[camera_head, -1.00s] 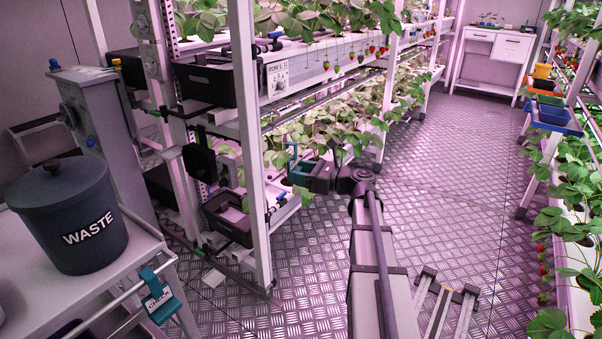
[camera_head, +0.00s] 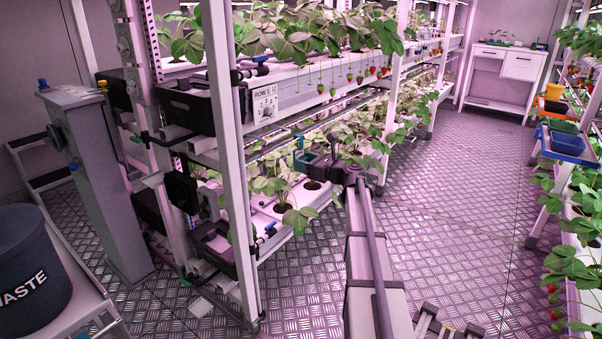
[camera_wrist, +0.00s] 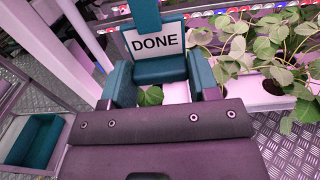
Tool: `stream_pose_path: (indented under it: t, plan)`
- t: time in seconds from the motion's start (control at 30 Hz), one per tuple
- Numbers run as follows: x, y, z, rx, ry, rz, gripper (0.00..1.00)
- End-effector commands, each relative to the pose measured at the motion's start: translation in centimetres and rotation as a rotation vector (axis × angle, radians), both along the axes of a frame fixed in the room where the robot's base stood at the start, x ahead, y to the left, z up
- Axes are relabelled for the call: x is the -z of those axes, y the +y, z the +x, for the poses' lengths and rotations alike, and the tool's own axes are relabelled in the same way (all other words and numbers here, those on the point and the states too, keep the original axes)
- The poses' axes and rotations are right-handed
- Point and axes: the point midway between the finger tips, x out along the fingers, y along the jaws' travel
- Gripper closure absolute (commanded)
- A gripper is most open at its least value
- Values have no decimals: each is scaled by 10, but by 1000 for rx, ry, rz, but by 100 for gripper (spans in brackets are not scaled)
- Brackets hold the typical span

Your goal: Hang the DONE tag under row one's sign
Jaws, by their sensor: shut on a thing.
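The DONE tag (camera_wrist: 154,40) is a white plate with black letters and teal parts. It stands upright between the teal fingers of my gripper (camera_wrist: 163,78), which is shut on it. In the head view my gripper (camera_head: 306,157) is small and dark with teal at its end, in front of the lower plant shelf; the tag's lettering cannot be read there. Row one's sign (camera_head: 265,103) is a white card reading ROW 1 with a dark picture, on the end of the upper shelf. My gripper is lower than the sign and to its right in the picture, apart from it.
A white rack post (camera_head: 232,150) stands just left of the sign. Strawberry plants (camera_head: 345,140) fill the lower shelf behind my gripper, and berries hang from the upper one. A teal tray (camera_wrist: 35,138) is at the lower left. The aisle floor (camera_head: 455,185) is clear.

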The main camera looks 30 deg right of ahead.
Motion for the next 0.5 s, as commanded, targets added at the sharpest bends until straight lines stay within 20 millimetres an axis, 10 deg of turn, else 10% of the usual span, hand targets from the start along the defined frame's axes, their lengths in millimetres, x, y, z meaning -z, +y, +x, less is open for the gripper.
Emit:
stream_pose_path:
  t: [0.5]
  plan:
    - [0, 6, 25, 25, 0, 0, 66]
